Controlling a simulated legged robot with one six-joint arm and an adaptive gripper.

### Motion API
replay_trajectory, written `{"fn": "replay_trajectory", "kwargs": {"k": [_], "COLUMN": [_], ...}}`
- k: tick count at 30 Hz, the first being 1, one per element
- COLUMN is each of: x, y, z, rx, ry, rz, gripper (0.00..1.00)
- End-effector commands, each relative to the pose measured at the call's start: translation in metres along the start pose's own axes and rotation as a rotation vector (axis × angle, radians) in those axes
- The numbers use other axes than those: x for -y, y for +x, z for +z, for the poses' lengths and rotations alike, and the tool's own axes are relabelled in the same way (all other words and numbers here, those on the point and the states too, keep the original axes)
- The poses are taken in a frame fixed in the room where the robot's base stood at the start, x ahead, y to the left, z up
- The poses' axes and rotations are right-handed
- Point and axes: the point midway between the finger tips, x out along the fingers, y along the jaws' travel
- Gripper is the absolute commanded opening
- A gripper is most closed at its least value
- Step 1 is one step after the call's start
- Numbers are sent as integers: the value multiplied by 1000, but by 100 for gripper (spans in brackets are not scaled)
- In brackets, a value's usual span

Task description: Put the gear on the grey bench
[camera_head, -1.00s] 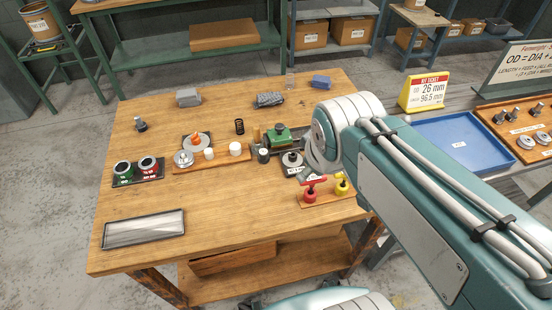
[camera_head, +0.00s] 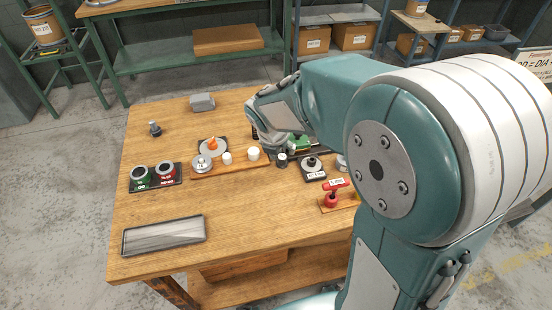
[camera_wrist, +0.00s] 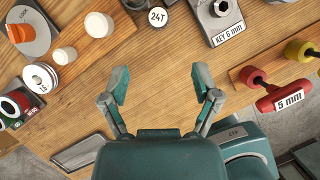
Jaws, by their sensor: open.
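My arm covers most of the right side, so the grey bench cannot be made out.
Beside the 24T piece stand a white cap (camera_wrist: 98,25) and a "KEY 6 mm" block (camera_wrist: 218,18). A red 5 mm handle (camera_wrist: 280,98) is at the right. A grey tray (camera_head: 163,235) lies at the table's front left. Bare wood lies in front.

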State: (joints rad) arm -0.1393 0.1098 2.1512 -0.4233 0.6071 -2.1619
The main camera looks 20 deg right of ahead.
Motion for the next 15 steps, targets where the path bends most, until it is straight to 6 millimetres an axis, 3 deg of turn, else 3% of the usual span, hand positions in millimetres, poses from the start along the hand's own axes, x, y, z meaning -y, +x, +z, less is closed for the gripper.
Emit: {"fn": "replay_trajectory", "kwargs": {"k": [9, 15], "x": [1, -2], "y": [46, 60], "z": [0, 1], "rx": [-3, -1], "ry": [-3, -3], "rz": [-3, -2], "gripper": [80, 80]}}
